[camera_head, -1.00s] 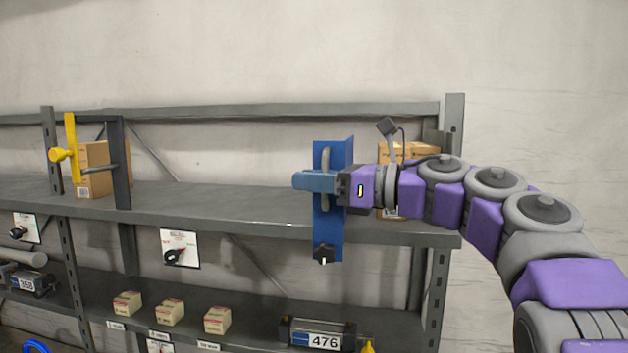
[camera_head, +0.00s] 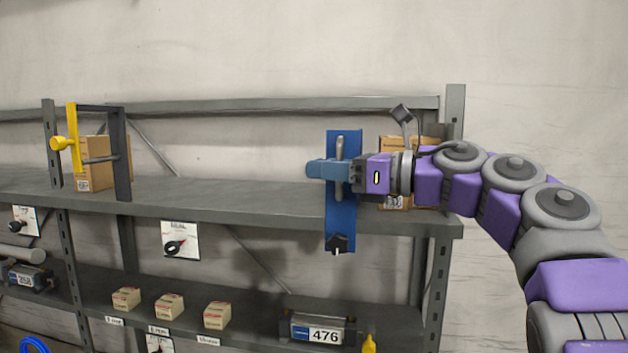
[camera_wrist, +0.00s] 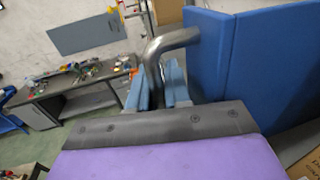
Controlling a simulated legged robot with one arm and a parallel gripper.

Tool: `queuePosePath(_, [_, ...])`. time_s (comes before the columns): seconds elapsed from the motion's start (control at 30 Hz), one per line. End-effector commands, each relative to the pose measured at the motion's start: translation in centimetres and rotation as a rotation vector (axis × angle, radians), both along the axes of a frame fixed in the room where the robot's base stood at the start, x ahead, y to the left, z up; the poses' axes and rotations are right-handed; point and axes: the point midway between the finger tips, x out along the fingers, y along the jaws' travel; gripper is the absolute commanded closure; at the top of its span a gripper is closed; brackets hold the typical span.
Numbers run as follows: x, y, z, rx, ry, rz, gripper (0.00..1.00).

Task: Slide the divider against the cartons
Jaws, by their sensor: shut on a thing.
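The blue divider (camera_head: 341,222) stands upright on the top shelf (camera_head: 250,205), with a grey vertical handle (camera_head: 340,148) on its face and a black knob (camera_head: 337,243) at its lower end. My gripper (camera_head: 325,170) is shut on the handle. In the wrist view the bent grey handle (camera_wrist: 168,42) passes between my fingers, with the blue panel (camera_wrist: 222,60) to the right. Cardboard cartons (camera_head: 397,201) stand at the right end of the shelf, partly hidden behind my gripper and arm. I cannot tell whether the divider touches them.
At the left, another carton (camera_head: 97,165) stands by a dark frame with a yellow handle (camera_head: 72,140). The top shelf is clear between that frame and the divider. Several small boxes (camera_head: 170,306) and a unit marked 476 (camera_head: 322,333) sit on the lower shelf.

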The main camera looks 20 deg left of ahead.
Motion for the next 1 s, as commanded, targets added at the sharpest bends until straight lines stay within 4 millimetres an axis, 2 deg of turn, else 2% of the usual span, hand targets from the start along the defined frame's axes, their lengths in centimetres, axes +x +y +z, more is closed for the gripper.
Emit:
queuePosePath(0.03, [0.4,-0.9,0.2,0.014,-0.006,-0.011,1.0])
queuePosePath(0.3, [0.6,-3.5,0.3,0.012,0.001,0.0,1.0])
queuePosePath(0.7, [0.7,-4.3,0.3,0.009,0.002,0.0,1.0])
queuePosePath(0.73, [0.7,-4.3,0.3,0.009,0.002,0.0,0.82])
queuePosePath(0.77, [0.7,-4.4,0.3,0.01,0.002,0.0,0.79])
queuePosePath(1.0, [0.6,-4.1,0.2,0.006,0.002,0.003,0.77])
